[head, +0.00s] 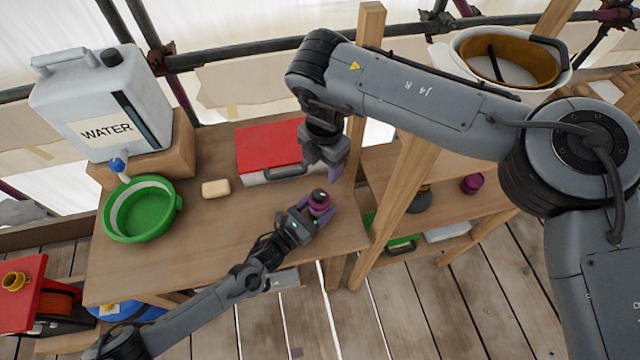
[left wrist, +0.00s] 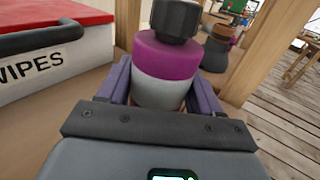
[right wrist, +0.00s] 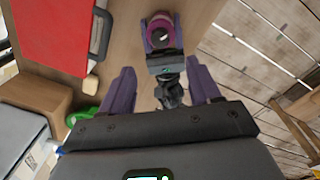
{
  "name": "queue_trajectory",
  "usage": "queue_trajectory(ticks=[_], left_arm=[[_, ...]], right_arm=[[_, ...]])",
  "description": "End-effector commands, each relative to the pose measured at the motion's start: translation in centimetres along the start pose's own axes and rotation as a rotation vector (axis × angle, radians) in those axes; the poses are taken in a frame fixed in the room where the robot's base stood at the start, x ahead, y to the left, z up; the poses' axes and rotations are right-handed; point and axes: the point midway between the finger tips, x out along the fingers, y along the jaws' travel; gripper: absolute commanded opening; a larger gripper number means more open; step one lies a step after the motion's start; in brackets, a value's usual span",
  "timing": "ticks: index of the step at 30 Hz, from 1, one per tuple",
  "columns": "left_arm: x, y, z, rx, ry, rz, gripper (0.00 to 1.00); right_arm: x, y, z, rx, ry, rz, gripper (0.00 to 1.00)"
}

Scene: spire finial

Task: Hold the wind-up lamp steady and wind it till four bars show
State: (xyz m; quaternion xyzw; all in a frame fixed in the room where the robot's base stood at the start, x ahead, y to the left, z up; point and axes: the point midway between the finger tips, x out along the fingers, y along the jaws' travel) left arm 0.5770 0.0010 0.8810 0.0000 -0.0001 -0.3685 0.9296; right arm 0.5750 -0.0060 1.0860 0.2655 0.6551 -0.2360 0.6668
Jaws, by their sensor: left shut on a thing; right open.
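The wind-up lamp (head: 319,198) stands upright near the right end of the workbench. In the left wrist view it shows a grey body, a purple band (left wrist: 166,55) and a black top knob (left wrist: 176,18). My left gripper (head: 309,212) is shut around its body, one finger on each side. My right gripper (head: 332,168) is open and empty above and behind the lamp, pointing down. In the right wrist view the lamp (right wrist: 161,27) lies beyond the open fingers, apart from them. No charge bars are visible on the lamp from these views.
A red-lidded wipes box (head: 272,150) sits behind the lamp. A soap bar (head: 216,189), green basin (head: 141,210) and water container (head: 104,103) are to the left. A wooden post (head: 400,180) and shelf with another purple item (head: 472,184) stand right. The bench's front middle is clear.

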Motion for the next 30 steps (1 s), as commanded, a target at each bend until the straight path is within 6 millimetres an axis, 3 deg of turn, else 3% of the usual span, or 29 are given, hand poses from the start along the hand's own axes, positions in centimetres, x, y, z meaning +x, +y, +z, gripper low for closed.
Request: queue_trajectory(ticks=[8,21,30], left_arm=[[0.0,0.0,-0.1,0.000,0.002,0.000,0.29],[0.0,0.0,-0.1,0.000,0.002,0.000,0.29],[0.0,0.0,-0.1,0.000,0.002,0.000,0.29]], right_arm=[[2.8,-0.1,0.0,0.002,0.002,0.000,0.62],[9.8,-0.1,-0.1,0.002,0.001,0.000,0.62],[11.8,-0.1,0.0,0.002,0.000,0.001,0.62]])
